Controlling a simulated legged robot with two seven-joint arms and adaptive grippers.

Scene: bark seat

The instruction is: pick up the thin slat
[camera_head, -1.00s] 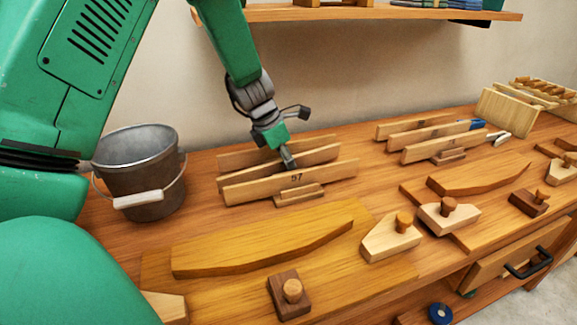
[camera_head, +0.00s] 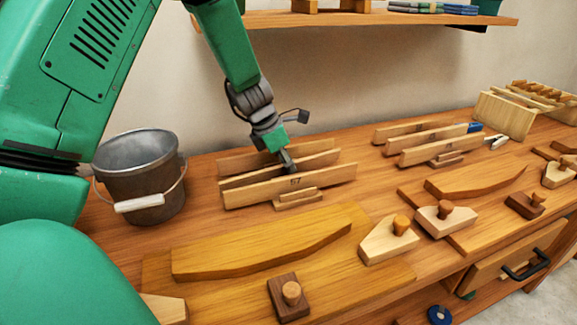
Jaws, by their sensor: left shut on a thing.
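Several thin wooden slats stand on edge in a rack on the bench, left of the middle. My right gripper is not in view.
A metal bucket (camera_head: 140,170) stands left of the slats. A second group of slats (camera_head: 430,143) stands to the right. Curved boards (camera_head: 262,243) and wooden clamp blocks (camera_head: 390,240) lie in front. A shelf (camera_head: 360,17) hangs above, and a wooden rack (camera_head: 505,112) stands far right.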

